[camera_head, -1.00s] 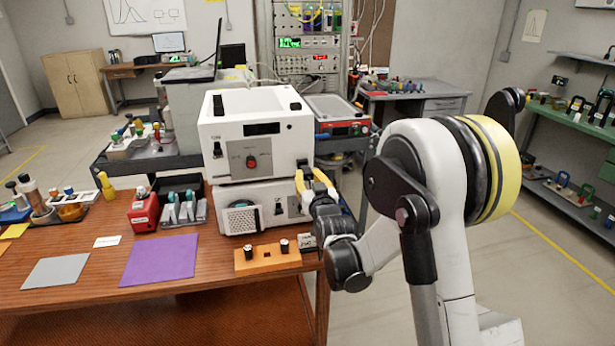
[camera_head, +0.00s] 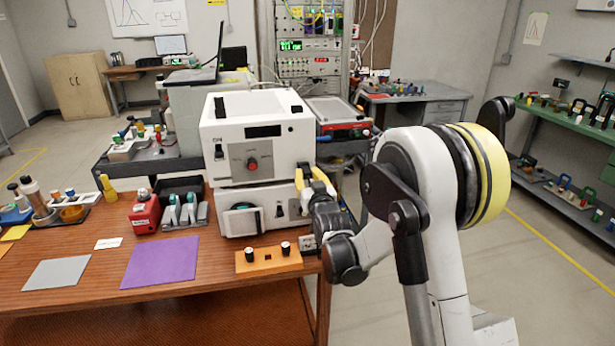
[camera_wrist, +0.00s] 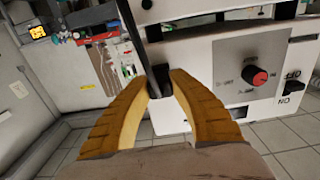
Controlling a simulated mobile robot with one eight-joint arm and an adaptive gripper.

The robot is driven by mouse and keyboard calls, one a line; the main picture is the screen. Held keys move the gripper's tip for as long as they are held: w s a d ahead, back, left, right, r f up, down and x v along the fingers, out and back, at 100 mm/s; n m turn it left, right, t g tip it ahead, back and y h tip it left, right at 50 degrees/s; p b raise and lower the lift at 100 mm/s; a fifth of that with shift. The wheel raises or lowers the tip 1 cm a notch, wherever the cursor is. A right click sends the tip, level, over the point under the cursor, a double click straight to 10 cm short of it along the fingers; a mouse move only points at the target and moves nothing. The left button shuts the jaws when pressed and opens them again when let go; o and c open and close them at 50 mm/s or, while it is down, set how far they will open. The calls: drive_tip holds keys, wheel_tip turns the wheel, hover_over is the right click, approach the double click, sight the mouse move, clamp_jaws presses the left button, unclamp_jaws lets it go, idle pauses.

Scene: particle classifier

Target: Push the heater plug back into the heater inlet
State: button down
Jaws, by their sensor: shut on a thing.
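My gripper (camera_head: 314,180) has yellow fingers and is at the right front edge of the stacked white instrument on the wooden table. In the wrist view its fingers (camera_wrist: 158,92) are shut on a small black plug (camera_wrist: 159,84). A dark cable or rod (camera_wrist: 134,42) runs up beside the plug. The plug is close to the white instrument (camera_wrist: 205,55), which has a red knob and a black switch. The heater inlet cannot be made out. I cannot tell whether the plug touches the housing. In the head view the plug is hidden by the fingers.
The upper white unit (camera_head: 230,140) stands on the lower one (camera_head: 270,205). An orange block with black knobs (camera_head: 268,262) lies in front. A red device (camera_head: 145,214) and purple mat (camera_head: 160,262) are to the left. Floor is open right of the table.

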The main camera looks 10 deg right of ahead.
drive_tip(key=shift+w, duration=0.4)
drive_tip(key=c, duration=1.2)
unclamp_jaws()
drive_tip(key=shift+o, duration=0.2)
drive_tip(key=s, duration=1.2)
drive_tip(key=shift+r, duration=0.1)
